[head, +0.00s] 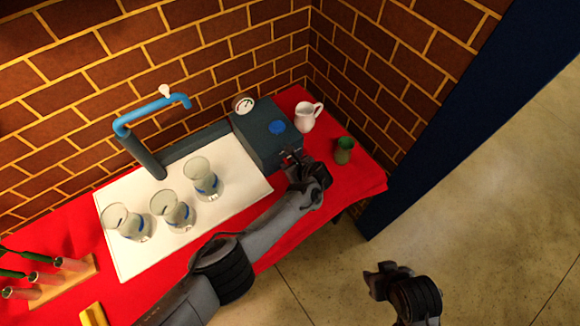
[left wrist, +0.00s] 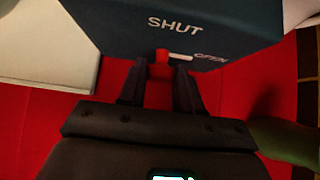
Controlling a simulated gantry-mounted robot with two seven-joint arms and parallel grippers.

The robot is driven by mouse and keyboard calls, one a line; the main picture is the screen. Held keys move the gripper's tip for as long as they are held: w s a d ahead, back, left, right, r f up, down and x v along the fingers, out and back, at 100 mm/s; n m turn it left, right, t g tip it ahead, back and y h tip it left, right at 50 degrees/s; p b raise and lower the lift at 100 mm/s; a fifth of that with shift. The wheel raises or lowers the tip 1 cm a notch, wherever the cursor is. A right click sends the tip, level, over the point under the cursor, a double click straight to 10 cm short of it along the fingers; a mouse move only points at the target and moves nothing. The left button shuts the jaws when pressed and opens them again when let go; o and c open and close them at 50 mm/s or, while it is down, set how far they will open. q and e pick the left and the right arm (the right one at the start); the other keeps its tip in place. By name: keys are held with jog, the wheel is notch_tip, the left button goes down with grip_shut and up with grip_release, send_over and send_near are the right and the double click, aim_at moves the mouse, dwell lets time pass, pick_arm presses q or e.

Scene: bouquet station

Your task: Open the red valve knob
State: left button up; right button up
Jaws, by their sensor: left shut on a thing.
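The red valve knob (left wrist: 162,57) is on the front of a dark blue-grey box (head: 262,140), under the word SHUT in the left wrist view. A white pointer beside the knob extends right toward the word OPEN. My left gripper (left wrist: 160,75) is shut on the knob, one finger on each side, which hides part of it. In the head view my left gripper (head: 290,158) is at the box's front, where the knob is mostly hidden. My right gripper (head: 375,279) is off the table at the lower right, and its jaw state is unclear.
A white jug (head: 307,117) and a green cup (head: 343,150) stand right of the box. Several glass vessels (head: 202,178) stand on a white mat (head: 125,253) to the left, below a blue spout (head: 150,109). A gauge (head: 243,104) sits behind the box.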

pick_arm(q)
jog(key=shift+f, duration=0.15)
dwell(0.3)
jog(key=o, duration=1)
jog(key=shift+o, duration=0.2)
jog(key=shift+r, duration=0.2)
jog(key=shift+s+d+r+p, duration=0.15)
jog(key=shift+r+p, duration=0.1)
jog(key=shift+p, duration=0.05)
jog(key=p+v, duration=0.6)
jog(key=v, duration=0.4)
jog(key=shift+d, duration=0.1)
